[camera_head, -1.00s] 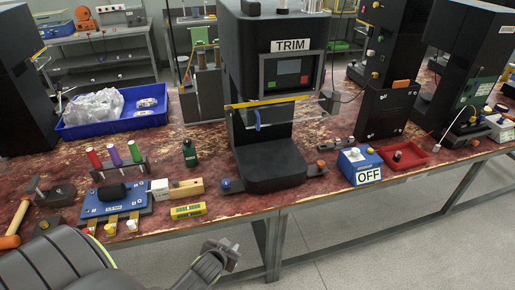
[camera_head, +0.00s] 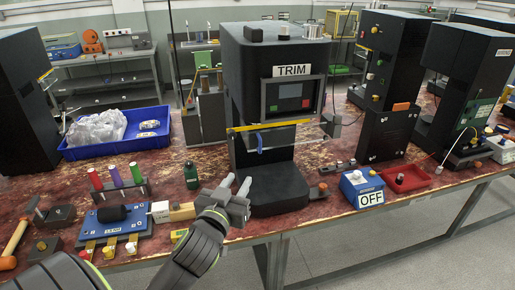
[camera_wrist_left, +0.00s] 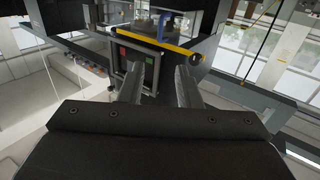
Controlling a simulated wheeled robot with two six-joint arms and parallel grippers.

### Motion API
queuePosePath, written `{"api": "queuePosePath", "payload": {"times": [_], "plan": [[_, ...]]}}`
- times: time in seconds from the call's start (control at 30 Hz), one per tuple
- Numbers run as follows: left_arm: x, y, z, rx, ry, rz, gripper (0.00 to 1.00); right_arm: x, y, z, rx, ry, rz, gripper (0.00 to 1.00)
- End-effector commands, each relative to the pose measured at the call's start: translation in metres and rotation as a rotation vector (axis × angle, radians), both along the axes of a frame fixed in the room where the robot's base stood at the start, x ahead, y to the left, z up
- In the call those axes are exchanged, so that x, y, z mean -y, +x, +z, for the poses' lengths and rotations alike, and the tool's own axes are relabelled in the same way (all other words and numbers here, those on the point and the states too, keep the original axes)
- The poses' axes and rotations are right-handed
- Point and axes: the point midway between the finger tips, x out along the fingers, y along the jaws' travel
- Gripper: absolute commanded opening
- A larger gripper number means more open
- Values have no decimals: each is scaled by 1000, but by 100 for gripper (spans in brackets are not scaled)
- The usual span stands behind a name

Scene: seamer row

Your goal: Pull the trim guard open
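The trim guard (camera_head: 290,136) is a clear panel with a yellow bar along its top edge and a blue handle (camera_head: 259,143). It hangs across the front of the black TRIM machine (camera_head: 273,60), below the screen. In the left wrist view the yellow bar (camera_wrist_left: 165,43) and the blue handle (camera_wrist_left: 166,20) show beyond the fingers. My left gripper (camera_head: 237,183) is open and empty, in front of the machine's base, lower than the handle and apart from it. Its two fingers also show in the left wrist view (camera_wrist_left: 158,82). My right gripper is not in view.
A blue box marked OFF (camera_head: 361,188) and a red tray (camera_head: 407,178) stand to the right. A blue fixture (camera_head: 113,226), colored-handled tools (camera_head: 116,178) and a green bottle (camera_head: 191,174) stand to the left. A blue bin (camera_head: 112,151) sits behind them.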

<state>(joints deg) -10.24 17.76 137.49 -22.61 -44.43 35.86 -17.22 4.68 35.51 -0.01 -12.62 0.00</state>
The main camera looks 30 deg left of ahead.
Motion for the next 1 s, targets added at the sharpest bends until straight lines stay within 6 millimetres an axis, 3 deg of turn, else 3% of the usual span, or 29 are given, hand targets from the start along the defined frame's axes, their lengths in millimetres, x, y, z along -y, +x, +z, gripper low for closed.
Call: {"api": "queuePosePath", "payload": {"times": [0.6, 0.8, 1.0], "plan": [[-31, 109, 2, -2, 2, 1, 31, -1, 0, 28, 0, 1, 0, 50], [-38, 134, 1, -1, 0, 1, 31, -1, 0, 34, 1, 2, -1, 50], [-42, 147, 0, -1, 1, 1, 31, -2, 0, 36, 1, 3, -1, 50]]}}
